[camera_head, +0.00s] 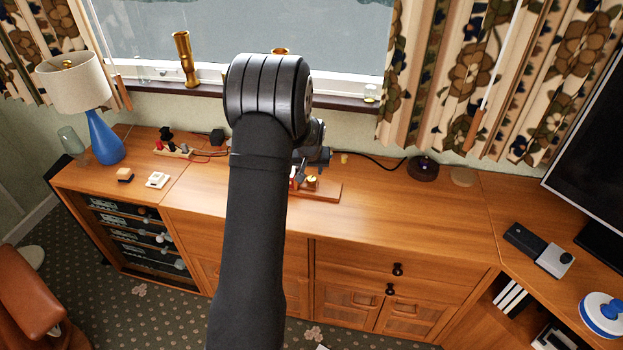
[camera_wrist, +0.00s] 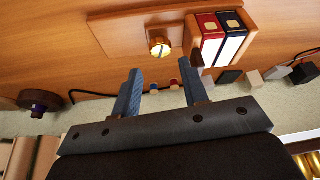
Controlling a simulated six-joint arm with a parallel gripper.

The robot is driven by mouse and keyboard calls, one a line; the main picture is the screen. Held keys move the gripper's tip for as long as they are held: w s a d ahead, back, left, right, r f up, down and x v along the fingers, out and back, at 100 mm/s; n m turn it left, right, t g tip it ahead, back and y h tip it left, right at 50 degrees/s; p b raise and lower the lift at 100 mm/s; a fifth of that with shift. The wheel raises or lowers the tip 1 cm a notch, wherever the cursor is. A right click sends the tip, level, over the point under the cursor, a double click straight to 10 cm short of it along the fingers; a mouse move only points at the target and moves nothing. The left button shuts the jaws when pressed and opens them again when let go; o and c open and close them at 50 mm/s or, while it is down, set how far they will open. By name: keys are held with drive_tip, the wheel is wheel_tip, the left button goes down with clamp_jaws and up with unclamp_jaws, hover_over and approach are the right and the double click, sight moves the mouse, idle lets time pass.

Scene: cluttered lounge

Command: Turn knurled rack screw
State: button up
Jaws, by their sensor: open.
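A brass knurled screw (camera_wrist: 159,42) with a slotted face sits on a wooden board (camera_wrist: 120,32) in the wrist view. In the head view the brass screw (camera_head: 311,181) is small, on the board (camera_head: 328,193) on the sideboard. My gripper (camera_wrist: 159,65) is open, its two blue-grey fingers apart and empty. In the wrist view the screw shows just beyond the fingertips, between their lines. I see no contact. In the head view my arm hides most of the gripper and part of the board.
A wooden block with red and black panels (camera_wrist: 221,32) stands close right of the screw in the wrist view. A dark round device (camera_head: 423,168) with a cable sits on the sideboard (camera_head: 400,215). A blue lamp (camera_head: 103,138) stands left. The sideboard right of the board is mostly clear.

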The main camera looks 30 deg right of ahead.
sight(311, 180)
drive_tip(key=x, duration=0.7)
drive_tip(key=shift+f, duration=0.15)
drive_tip(key=c, duration=0.7)
drive_tip(key=shift+w+a+m+g+h, duration=0.1)
drive_tip(key=shift+m+g+h, duration=0.25)
drive_tip(key=shift+m, duration=0.8)
drive_tip(key=shift+m+g+h, duration=0.25)
drive_tip(key=shift+m+g, duration=0.2)
drive_tip(key=shift+m, duration=0.7)
